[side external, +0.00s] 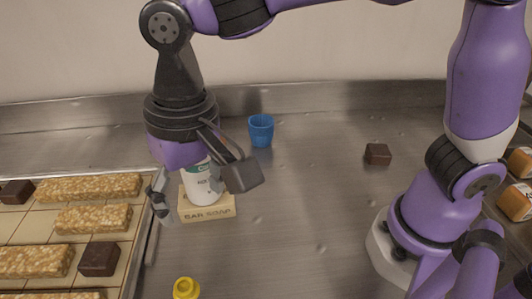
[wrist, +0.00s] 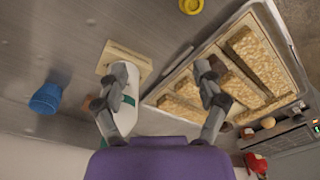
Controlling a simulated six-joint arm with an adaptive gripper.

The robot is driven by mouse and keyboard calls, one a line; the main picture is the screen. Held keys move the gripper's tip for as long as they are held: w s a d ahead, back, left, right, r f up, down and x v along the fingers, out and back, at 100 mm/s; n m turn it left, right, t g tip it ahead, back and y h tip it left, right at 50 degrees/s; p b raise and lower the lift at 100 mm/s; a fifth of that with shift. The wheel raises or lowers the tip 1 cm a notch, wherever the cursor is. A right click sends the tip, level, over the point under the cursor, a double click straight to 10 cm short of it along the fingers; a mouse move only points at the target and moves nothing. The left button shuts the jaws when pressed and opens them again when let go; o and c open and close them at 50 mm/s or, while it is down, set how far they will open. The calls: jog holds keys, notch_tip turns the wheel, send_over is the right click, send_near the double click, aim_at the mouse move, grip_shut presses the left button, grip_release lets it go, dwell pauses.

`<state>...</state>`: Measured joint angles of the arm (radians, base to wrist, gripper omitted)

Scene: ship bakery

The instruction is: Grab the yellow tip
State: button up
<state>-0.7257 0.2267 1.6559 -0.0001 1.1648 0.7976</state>
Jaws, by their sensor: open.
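The yellow tip (side external: 186,288) shows at the bottom edge of the side view, cut off by the frame. It also shows at the top edge of the wrist view (wrist: 191,5), apart from my gripper. My gripper (side external: 203,188) is open and points down, with its fingers spread in the wrist view (wrist: 162,71). A white can with a green label (side external: 202,185) stands on the soap box. In the wrist view the can (wrist: 130,110) is partly hidden behind the left finger; I cannot tell whether they touch.
The tan bar soap box (side external: 208,214) lies under the can. A tray (side external: 147,240) of nut bars and dark blocks is at the left. A blue cup (side external: 261,130) and a brown block (side external: 377,154) stand farther back. The metal counter is clear in the middle.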

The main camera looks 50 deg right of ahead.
send_near(184, 286)
jog(key=shift+a+f+g+h, duration=0.25)
jog(key=shift+g+h, duration=0.05)
jog(key=shift+g, duration=0.1)
notch_tip(184, 286, down, 4)
jog(key=shift+r, duration=0.1)
jog(key=f, duration=0.6)
jog(key=shift+w+f, duration=0.2)
jog(key=shift+w, duration=0.15)
jog(key=c, duration=0.9)
